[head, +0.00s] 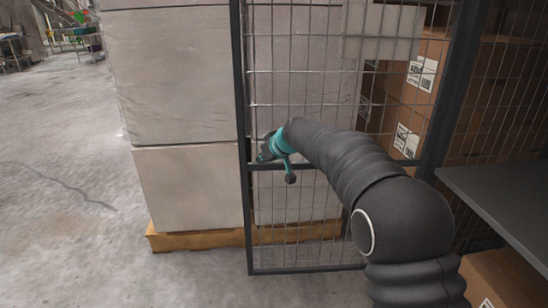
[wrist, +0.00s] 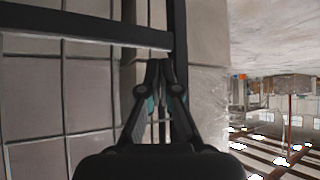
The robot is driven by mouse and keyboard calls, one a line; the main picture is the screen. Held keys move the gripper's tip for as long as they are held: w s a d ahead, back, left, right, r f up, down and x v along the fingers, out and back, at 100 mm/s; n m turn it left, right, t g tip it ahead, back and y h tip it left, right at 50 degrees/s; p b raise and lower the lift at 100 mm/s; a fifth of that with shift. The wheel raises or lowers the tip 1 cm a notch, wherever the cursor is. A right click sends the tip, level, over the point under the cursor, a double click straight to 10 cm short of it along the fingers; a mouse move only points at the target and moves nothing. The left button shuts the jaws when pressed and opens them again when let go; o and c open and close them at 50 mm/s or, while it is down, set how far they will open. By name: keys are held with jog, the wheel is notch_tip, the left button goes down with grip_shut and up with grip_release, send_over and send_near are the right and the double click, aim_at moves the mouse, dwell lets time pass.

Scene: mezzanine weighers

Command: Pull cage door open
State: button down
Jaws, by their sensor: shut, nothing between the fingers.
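The cage door (head: 241,95) is a dark metal frame with wire mesh and a horizontal mid rail. It stands upright in the middle of the head view. My gripper (head: 264,154) is at the door's left upright, just above the mid rail. In the wrist view the fingers (wrist: 160,66) are shut and empty, with their tips close to the corner where the rail (wrist: 85,27) meets the upright. I cannot tell whether they touch the frame. My arm hides part of the door's lower right, and no separate handle is clear.
Grey wrapped blocks (head: 185,75) on a wooden pallet (head: 197,239) stand right behind the door. Cardboard boxes (head: 410,90) and a dark shelf (head: 505,200) are at the right. The concrete floor (head: 65,180) at the left is clear.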

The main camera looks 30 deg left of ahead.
jog(key=shift+w+a, duration=0.25)
jog(key=shift+a, duration=0.1)
jog(key=s+d+r+b, duration=0.4)
jog(key=s+r, duration=0.2)
jog(key=s, duration=0.4)
jog(key=shift+s+d+r, duration=0.2)
jog(key=shift+d+r, duration=0.15)
jog(key=shift+d, duration=0.05)
